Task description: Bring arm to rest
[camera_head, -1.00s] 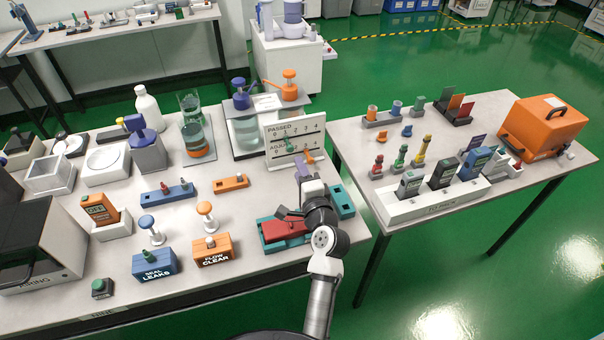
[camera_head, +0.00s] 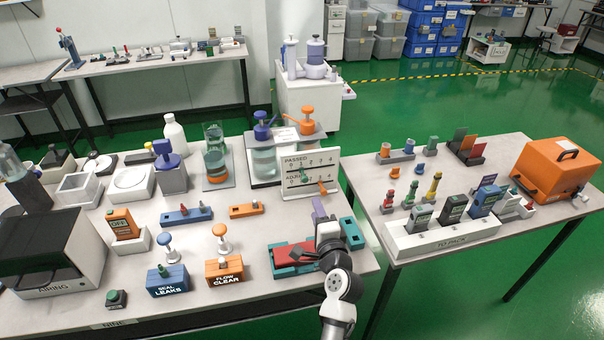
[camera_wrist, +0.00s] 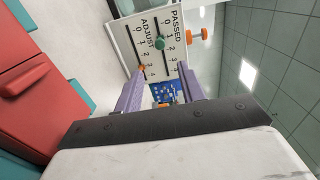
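My gripper (camera_head: 320,212) is above the front right part of the left table, beside the red and teal tray. In the wrist view its two purple fingers (camera_wrist: 162,88) stand apart with nothing between them, and the score board (camera_wrist: 160,42) shows beyond them. The board (camera_head: 308,172) stands upright with a green marker on the PASSED row and an orange one on the ADJUST row. An orange tester (camera_head: 122,224) stands in a white holder at left. Several testers (camera_head: 453,208) stand in the white TO PACK tray (camera_head: 440,240).
The red block (camera_head: 292,254) in the teal tray (camera_head: 352,230) lies close beside my gripper. Blue and orange boxes (camera_head: 223,268) stand left of it. A gap of green floor separates the two tables. An orange case (camera_head: 548,168) sits on the right table.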

